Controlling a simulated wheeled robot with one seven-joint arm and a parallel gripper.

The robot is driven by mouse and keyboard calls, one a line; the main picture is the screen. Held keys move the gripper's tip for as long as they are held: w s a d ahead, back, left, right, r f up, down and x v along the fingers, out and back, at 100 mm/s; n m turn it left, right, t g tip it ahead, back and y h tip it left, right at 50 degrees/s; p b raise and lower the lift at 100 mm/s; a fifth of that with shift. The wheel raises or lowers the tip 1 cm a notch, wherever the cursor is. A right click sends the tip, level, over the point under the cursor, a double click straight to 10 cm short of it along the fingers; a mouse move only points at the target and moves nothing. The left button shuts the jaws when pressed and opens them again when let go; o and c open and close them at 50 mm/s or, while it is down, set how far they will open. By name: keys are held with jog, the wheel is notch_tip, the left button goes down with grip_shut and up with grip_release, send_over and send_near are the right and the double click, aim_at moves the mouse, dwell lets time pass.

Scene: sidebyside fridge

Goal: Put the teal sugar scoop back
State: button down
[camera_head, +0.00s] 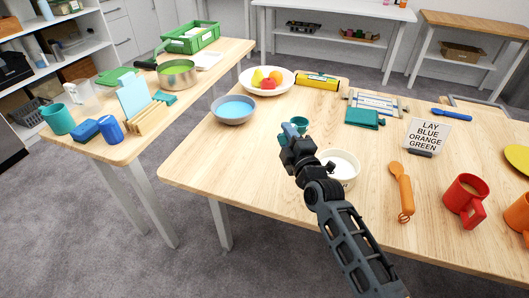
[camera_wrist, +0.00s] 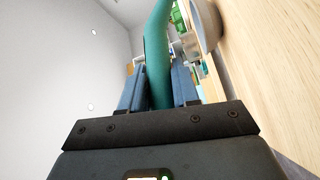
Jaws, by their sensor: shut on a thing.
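My gripper (camera_head: 291,132) is shut on the teal sugar scoop (camera_wrist: 157,50), whose handle stands between the two blue-grey fingers in the wrist view. In the head view a teal round part of the scoop (camera_head: 300,121) shows just beyond the fingertips, above the table. A white round tub (camera_head: 349,182) with white contents, which look like sugar, stands right of my gripper, partly hidden by my wrist. I cannot tell the exact height of the scoop above the table.
A grey-blue bowl (camera_head: 233,117) and a white fruit plate (camera_head: 246,85) stand beyond my gripper. An orange spoon (camera_head: 400,185), a red mug (camera_head: 465,200) and a sign (camera_head: 428,135) are to the right. A teal book-like item (camera_head: 362,118) lies behind the tub. Bare wood lies left of my gripper.

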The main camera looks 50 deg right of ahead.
jog(key=w+a+f, duration=0.1)
jog(key=f, duration=0.1)
jog(key=w+a+f, duration=0.1)
jog(key=a+f, duration=0.1)
jog(key=w+a+f, duration=0.1)
jog(key=a+f, duration=0.1)
jog(key=shift+w+a+f+p, duration=0.2)
jog(key=shift+w+f+p, duration=0.1)
jog(key=shift+w+p, duration=0.1)
jog(key=shift+f, duration=0.45)
jog(key=c, duration=0.8)
grip_release()
jog(key=shift+s+f+b, duration=0.15)
jog(key=shift+f+b, duration=0.2)
jog(key=shift+b, duration=0.1)
jog(key=v, duration=0.7)
jog(key=shift+s, duration=0.15)
notch_tip(320, 180, up, 8)
jog(key=shift+r+p, duration=0.15)
jog(key=shift+p, duration=0.9)
